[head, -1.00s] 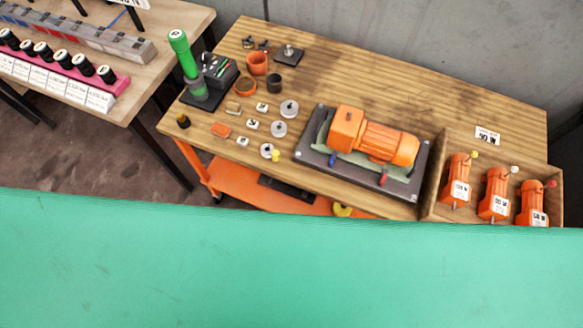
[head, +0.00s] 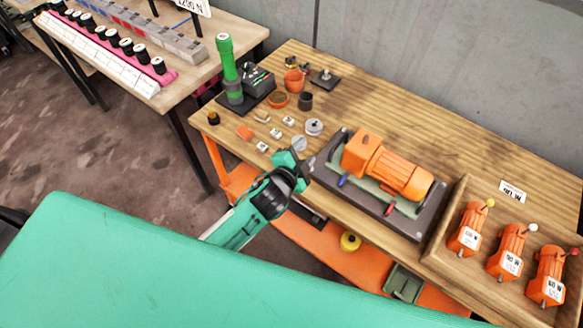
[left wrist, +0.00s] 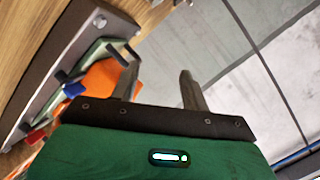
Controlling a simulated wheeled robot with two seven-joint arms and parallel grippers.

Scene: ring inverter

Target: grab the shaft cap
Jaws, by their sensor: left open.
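My left gripper (head: 306,168) is at the table's front edge, just left of the motor's base plate. In the left wrist view its two fingers (left wrist: 158,80) are apart with nothing between them. Several small parts lie on the table: a dark round cap-like piece (head: 305,101), an orange cup (head: 294,80), an orange ring (head: 277,99) and grey discs (head: 314,126). I cannot tell for sure which is the shaft cap. An orange motor (head: 385,168) sits on a dark plate (head: 325,176); its plate also shows in the left wrist view (left wrist: 55,70). My right gripper is not in view.
A green cylinder tool (head: 228,62) stands beside a black device (head: 258,82) at the table's far left. An open wooden box (head: 440,235) at the right holds orange motors (head: 470,228). A grey wall (head: 430,60) stands behind. Bare wood lies behind the motor.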

